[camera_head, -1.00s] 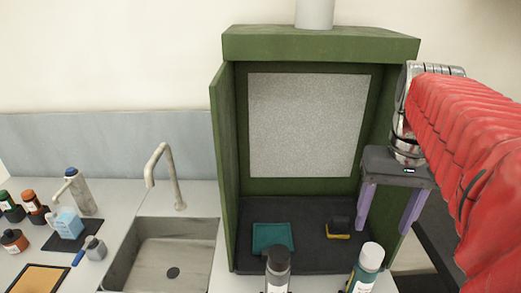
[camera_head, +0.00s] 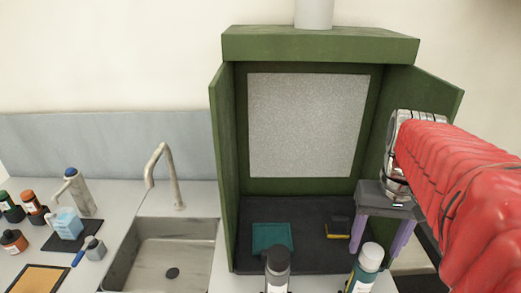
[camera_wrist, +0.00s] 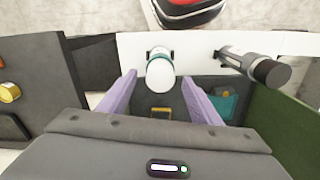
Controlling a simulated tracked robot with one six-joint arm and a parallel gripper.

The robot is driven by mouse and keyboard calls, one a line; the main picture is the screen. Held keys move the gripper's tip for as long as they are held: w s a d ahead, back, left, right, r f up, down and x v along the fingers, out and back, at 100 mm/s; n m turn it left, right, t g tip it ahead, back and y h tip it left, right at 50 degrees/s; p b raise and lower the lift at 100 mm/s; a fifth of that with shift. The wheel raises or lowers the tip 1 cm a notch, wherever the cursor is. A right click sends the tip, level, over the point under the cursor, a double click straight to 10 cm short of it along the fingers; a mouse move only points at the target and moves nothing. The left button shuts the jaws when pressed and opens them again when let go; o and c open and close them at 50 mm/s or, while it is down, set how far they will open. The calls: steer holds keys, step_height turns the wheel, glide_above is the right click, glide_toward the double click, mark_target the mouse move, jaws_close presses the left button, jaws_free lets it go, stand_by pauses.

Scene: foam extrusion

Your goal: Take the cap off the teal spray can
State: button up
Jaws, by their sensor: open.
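The teal spray can (camera_head: 361,282) stands upright at the bottom right of the head view, with a white label and a white cap (camera_head: 372,256) on top. The white cap (camera_wrist: 160,76) also shows in the wrist view, lying between the fingertips as seen from above, and it hides most of the can. My gripper (camera_head: 379,250) has pale purple fingers pointing down, spread apart and empty. In the head view the fingers reach down close to the cap, partly behind it; I see no contact. My gripper (camera_wrist: 160,84) is open in the wrist view too.
A second can with a dark grey cap (camera_head: 278,262) stands to the left. The green booth (camera_head: 226,170) has walls close to my arm. A teal tray (camera_head: 285,234) and a yellow-black sponge (camera_head: 337,234) lie on its dark floor. A sink (camera_head: 172,250) is further left.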

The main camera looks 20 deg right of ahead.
mark_target(373, 250)
step_height(373, 250, down, 2)
steer(key=shift+f, duration=0.1)
stand_by(0.5)
steer(key=c, duration=1.1)
step_height(373, 250, up, 10)
steer(key=shift+r, duration=0.1)
stand_by(0.6)
